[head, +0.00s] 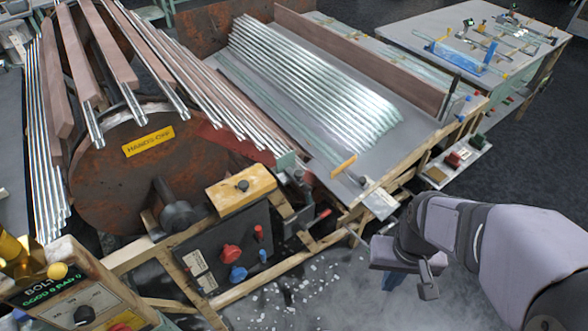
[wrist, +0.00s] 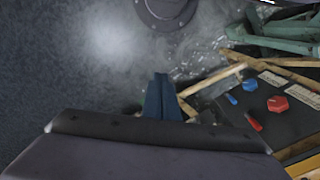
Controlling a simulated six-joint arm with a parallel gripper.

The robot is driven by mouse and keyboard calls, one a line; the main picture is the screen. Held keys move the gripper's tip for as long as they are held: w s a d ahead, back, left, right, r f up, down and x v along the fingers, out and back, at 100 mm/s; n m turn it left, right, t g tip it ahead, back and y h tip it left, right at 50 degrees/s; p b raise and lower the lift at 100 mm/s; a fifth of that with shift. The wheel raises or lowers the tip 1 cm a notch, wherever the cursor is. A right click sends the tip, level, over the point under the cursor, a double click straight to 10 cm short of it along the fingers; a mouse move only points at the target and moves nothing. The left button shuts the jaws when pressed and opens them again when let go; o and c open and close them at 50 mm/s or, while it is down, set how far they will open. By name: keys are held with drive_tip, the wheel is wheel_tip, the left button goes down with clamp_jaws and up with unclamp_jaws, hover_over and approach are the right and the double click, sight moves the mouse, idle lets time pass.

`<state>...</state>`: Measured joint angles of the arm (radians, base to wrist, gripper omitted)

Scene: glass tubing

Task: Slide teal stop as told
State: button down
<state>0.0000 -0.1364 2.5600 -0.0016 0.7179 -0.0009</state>
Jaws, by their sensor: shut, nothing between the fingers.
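My gripper (head: 392,281) hangs over the speckled floor at the front right, apart from the machine. In the wrist view its dark blue fingers (wrist: 160,78) are together and empty. A dull grey-green block (head: 289,163) sits at the near edge of the bench, beside the lower ends of the glass tubes (head: 310,85). It may be the teal stop, but its colour is too dull to be sure. My gripper is to its right and nearer the camera, not touching it.
A control box (head: 225,250) with red and blue knobs stands left of my gripper; its red knob (wrist: 278,104) shows in the wrist view. A rusty drum (head: 115,185) carries a "HANDS OFF" label. Wooden rails (head: 255,285) edge the machine. Floor around my gripper is open.

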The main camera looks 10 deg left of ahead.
idle(0.4)
drive_tip(key=c, duration=1.6)
unclamp_jaws()
drive_tip(key=shift+a+r, duration=0.15)
drive_tip(key=shift+r, duration=0.05)
drive_tip(key=shift+o, duration=0.2)
drive_tip(key=s+a+n+g+p, duration=0.1)
drive_tip(key=a+p, duration=0.1)
drive_tip(key=s+a+n+g+p, duration=0.1)
drive_tip(key=shift+s+a+f+p, duration=0.15)
drive_tip(key=shift+a+f+p, duration=0.05)
drive_tip(key=shift+a+p, duration=0.2)
drive_tip(key=n+t+p, duration=0.2)
drive_tip(key=t+p, duration=0.1)
drive_tip(key=p, duration=0.1)
approach(299, 173)
drive_tip(key=f, duration=0.7)
drive_tip(key=shift+w, duration=0.4)
drive_tip(key=r+m, duration=0.1)
drive_tip(key=r, duration=0.1)
drive_tip(key=r+m, duration=0.1)
drive_tip(key=r, duration=0.1)
drive_tip(key=r+m, duration=0.1)
drive_tip(key=r, duration=0.1)
drive_tip(key=shift+w+a+r+g+b, duration=0.15)
drive_tip(key=shift+w+g+b, duration=0.15)
drive_tip(key=shift+w+g, duration=0.1)
drive_tip(key=shift+s+m, duration=0.2)
drive_tip(key=shift+m, duration=0.3)
